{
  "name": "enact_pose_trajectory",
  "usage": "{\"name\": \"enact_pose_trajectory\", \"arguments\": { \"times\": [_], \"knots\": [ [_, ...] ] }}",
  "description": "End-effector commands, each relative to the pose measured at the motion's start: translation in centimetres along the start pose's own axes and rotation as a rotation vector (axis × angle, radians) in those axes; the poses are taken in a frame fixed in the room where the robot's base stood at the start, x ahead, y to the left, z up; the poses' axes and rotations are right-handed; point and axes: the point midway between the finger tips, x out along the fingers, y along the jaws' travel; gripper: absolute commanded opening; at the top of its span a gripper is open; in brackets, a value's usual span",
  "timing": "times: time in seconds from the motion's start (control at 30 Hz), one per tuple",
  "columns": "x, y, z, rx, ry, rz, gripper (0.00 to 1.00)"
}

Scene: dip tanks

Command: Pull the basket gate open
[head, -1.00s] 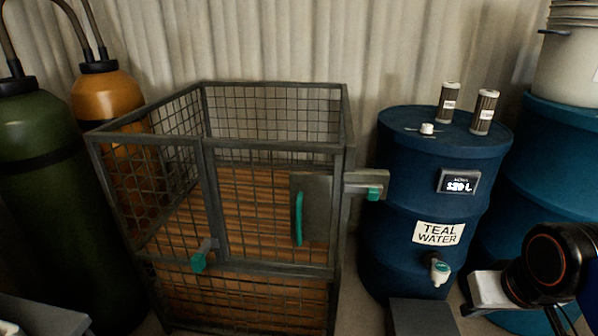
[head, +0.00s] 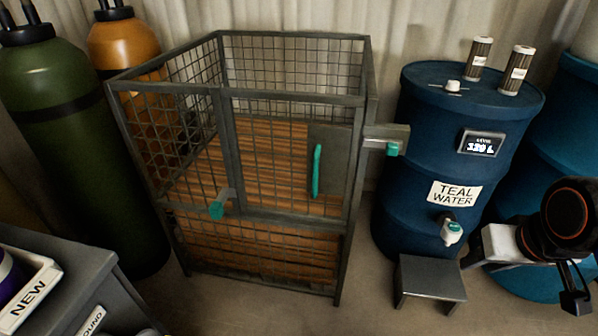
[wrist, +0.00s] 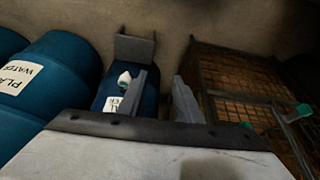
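The wire-mesh basket (head: 292,98) stands on the floor in the middle of the head view, with a wooden slatted inside. Its gate (head: 262,165) is the front right mesh panel and sits flush with the frame. A plate on the gate carries an upright teal handle (head: 316,171). A teal-tipped lever (head: 217,206) is at the gate's lower left, and a teal-tipped bracket (head: 391,147) juts from the right post. My gripper (wrist: 159,92) is open and empty in the wrist view, with the basket (wrist: 235,75) beyond it to the right, apart from it.
A blue TEAL WATER drum (head: 415,160) with a tap stands right of the basket, with a low grey stool (head: 430,277) before it. Green (head: 70,150) and orange (head: 125,40) cylinders stand left. A grey bench (head: 85,275) with a NEW tray fills the lower left. Floor before the basket is clear.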

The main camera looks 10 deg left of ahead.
Motion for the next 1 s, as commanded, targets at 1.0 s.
{"name": "enact_pose_trajectory", "arguments": {
  "times": [1.0],
  "knots": [
    [-6.9, -23.7, -20.2, 0.145, -0.067, 0.069, 0.31]
  ]
}}
